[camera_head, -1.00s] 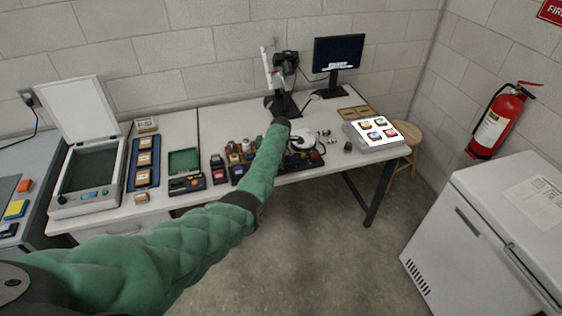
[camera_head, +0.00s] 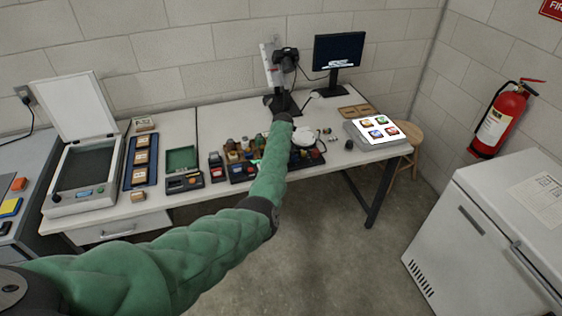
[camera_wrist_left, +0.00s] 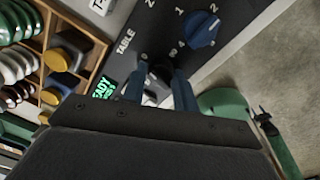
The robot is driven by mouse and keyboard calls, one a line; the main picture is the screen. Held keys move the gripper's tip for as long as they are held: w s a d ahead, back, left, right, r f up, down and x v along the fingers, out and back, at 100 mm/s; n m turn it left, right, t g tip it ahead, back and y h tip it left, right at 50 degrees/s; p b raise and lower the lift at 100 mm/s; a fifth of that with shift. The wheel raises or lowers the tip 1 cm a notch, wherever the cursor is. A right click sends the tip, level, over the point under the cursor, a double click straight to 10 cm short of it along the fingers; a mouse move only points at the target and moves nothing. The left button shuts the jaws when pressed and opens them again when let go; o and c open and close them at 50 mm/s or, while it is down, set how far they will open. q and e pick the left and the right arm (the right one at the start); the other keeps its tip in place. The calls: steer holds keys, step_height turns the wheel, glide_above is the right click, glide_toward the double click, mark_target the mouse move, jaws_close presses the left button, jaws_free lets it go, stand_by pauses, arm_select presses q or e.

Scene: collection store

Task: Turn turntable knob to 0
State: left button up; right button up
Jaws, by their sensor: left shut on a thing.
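In the left wrist view my left gripper (camera_wrist_left: 160,90) is over a dark control panel (camera_wrist_left: 236,14) with its fingers shut on a small knob. The fingers and wrist hide most of that knob, so where it points cannot be read. The panel is printed "TABLE" and with numbers. A blue knob (camera_wrist_left: 204,28) sits beside my fingers, apart from them. A green-lit display (camera_wrist_left: 103,90) is on the other side. In the head view the white turntable (camera_head: 304,134) stands just right of my forearm, which hides the left gripper and part of the panel. My right gripper is not in view.
Small items in a wooden rack (camera_wrist_left: 62,55) lie close to the panel. A camera on a stand (camera_head: 286,60) and a monitor (camera_head: 338,50) are behind. A lit light box (camera_head: 376,131) is to the right. A scanner (camera_head: 85,175) and trays are to the left.

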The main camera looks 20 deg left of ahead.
arm_select(q)
steer(key=shift+r+n+b, duration=0.1)
steer(key=shift+n+b, duration=0.35)
steer(key=shift+n, duration=0.55)
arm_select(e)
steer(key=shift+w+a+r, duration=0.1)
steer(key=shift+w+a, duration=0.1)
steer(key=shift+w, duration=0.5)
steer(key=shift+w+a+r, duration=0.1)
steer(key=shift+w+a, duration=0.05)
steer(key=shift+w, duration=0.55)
arm_select(q)
steer(key=o, duration=1)
steer(key=shift+d, duration=0.1)
steer(key=shift+c, duration=0.2)
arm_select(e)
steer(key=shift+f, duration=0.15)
arm_select(q)
steer(key=shift+r, duration=0.2)
step_height(320, 180, up, 6)
steer(key=b, duration=0.2)
steer(key=shift+d+f+b, duration=0.15)
steer(key=shift+b, duration=0.2)
steer(key=shift+r, duration=0.8)
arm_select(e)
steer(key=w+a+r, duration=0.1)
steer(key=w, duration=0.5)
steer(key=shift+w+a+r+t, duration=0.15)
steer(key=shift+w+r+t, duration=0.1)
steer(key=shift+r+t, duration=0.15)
